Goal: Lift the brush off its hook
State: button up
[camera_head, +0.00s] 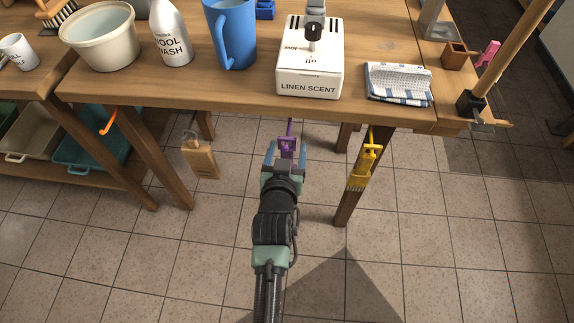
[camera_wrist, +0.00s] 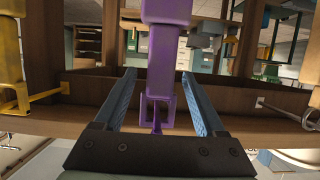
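A purple hanging tool (camera_head: 288,147), likely the brush, hangs under the table's front edge. Its lower end is hidden behind my gripper in the head view, so I see no bristles. My gripper (camera_head: 286,153) is open, with one blue finger on each side of the purple tool. In the wrist view, the purple handle (camera_wrist: 161,62) passes between the fingers (camera_wrist: 160,100), with a visible gap on both sides. Its slotted end reaches toward a thin purple hook (camera_wrist: 157,122). A yellow brush with bristles (camera_head: 360,172) hangs to the right.
A tan wooden tool (camera_head: 201,158) hangs to the left, and an orange hook (camera_head: 108,122) is bare. The wooden table (camera_head: 200,93) above carries a white box (camera_head: 310,82), a blue jug (camera_head: 232,40) and a folded cloth (camera_head: 398,83). Table legs stand on both sides.

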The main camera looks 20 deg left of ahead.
grip_shut()
jog(key=shift+r+p, duration=0.55)
jog(key=shift+s, duration=0.1)
jog(key=s+d+p, duration=0.3)
jog(key=s, duration=0.7)
jog(key=shift+s+r, duration=0.3)
jog(key=shift+r, duration=0.05)
dwell(1.1)
jog(key=shift+d, duration=0.1)
